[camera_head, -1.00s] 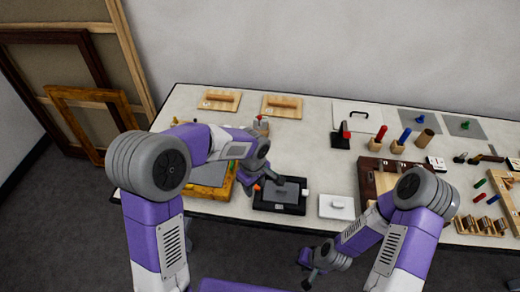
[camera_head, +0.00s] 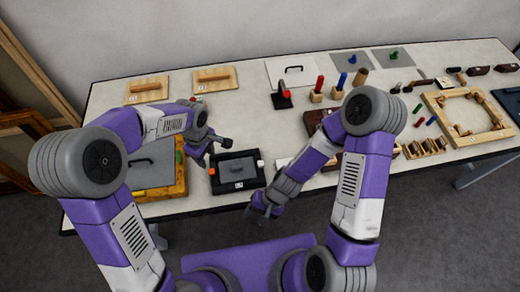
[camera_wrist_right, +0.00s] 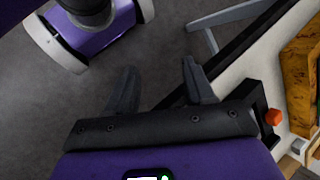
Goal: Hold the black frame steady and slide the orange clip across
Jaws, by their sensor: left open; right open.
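The black frame (camera_head: 222,188) lies on the table near its front edge, with a dark grey panel inside. The small orange clip (camera_head: 211,171) is at the frame's left side; it also shows at the right of the right wrist view (camera_wrist_right: 273,117). My left gripper (camera_head: 219,148) is open, by the frame's back left corner; I cannot tell whether it touches. My right gripper (camera_head: 258,210) is open and empty, just in front of the frame around the table's front edge. Its spread fingers (camera_wrist_right: 158,82) show in the wrist view with only floor between them.
A white block (camera_head: 261,167) is at the frame's right side. A wooden tray with a grey panel (camera_head: 150,172) stands left, under my left arm. Bare table lies behind the frame (camera_head: 240,115).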

